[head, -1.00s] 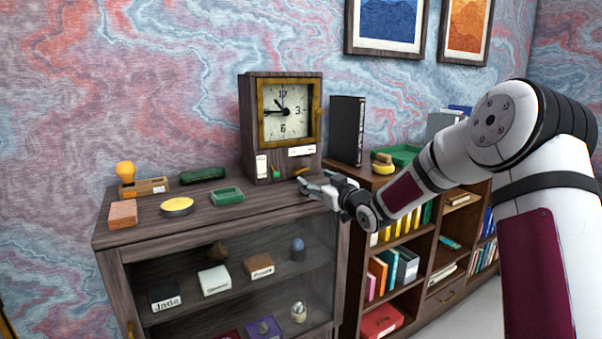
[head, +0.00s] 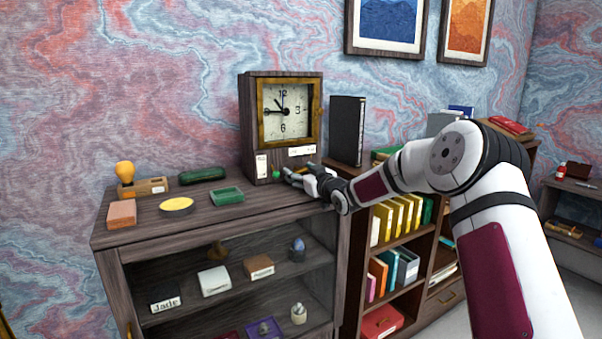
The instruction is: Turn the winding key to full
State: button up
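The dark wooden clock (head: 249,120) stands upright on the cabinet against the wall, with a brass-framed white dial (head: 285,108). A small brass-coloured piece, seemingly the winding key (head: 308,166), is low on the clock's front at the right, under a white label (head: 301,151). My gripper (head: 294,174) is right in front of it and partly covers it. I cannot tell whether the fingers touch it or how far they are closed. A green knob (head: 276,175) sits just left of the fingertips.
A black binder (head: 347,130) stands right of the clock. The cabinet top's front strip is clear.

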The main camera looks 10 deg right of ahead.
jog(key=c, duration=0.8)
jog(key=shift+m, duration=0.8)
jog(key=shift+c, duration=0.2)
jog(key=o, duration=1.2)
jog(key=shift+c, duration=0.2)
jog(key=v, duration=1.2)
jog(key=shift+r, duration=0.1)
